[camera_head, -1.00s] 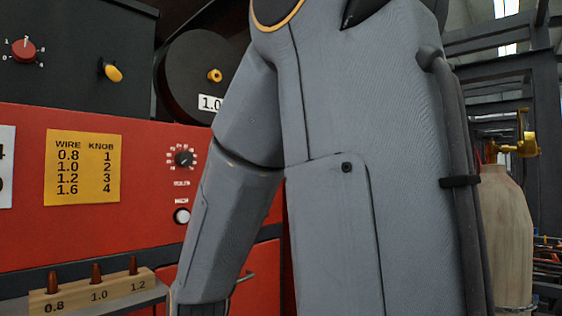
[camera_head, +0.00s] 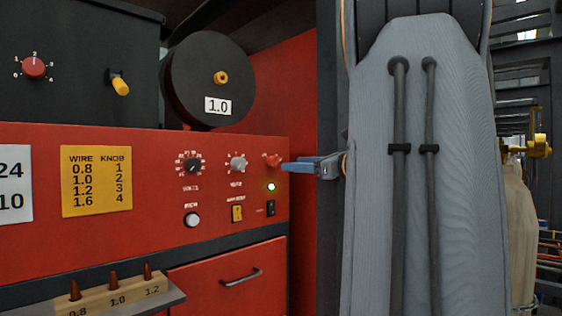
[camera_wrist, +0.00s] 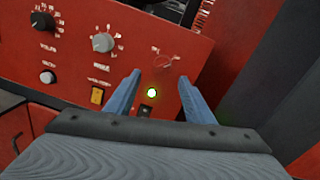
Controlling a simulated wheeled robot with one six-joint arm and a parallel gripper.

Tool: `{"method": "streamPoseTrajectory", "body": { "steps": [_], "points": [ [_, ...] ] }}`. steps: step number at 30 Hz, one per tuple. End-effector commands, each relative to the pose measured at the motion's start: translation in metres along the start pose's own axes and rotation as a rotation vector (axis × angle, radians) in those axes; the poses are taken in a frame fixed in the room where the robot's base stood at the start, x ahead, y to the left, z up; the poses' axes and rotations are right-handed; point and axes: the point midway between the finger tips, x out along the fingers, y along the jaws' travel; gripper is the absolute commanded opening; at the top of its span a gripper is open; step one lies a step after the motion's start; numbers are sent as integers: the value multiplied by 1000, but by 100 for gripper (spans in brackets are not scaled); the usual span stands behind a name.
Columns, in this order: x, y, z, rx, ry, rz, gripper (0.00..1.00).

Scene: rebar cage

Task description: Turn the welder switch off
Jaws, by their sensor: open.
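My gripper (camera_head: 284,167) is at the panel's right edge, near the red switch.
A black dial (camera_head: 192,165), grey knob (camera_head: 237,163), yellow switch (camera_head: 237,213) and white button (camera_head: 191,220) sit left on the panel. A wire spool (camera_head: 200,75) is above. A drawer handle (camera_head: 241,275) sticks out below. A gas cylinder (camera_head: 518,230) stands at far right.

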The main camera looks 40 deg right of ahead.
Motion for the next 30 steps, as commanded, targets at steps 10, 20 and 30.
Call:
{"method": "streamPoseTrajectory", "body": {
  "steps": [10, 20, 30],
  "points": [
    [40, -5, 7, 7, -13, -8, 48],
    [73, -5, 5, 6, -11, -9, 48],
    [75, -5, 5, 5, -11, -10, 40]
  ]
}}
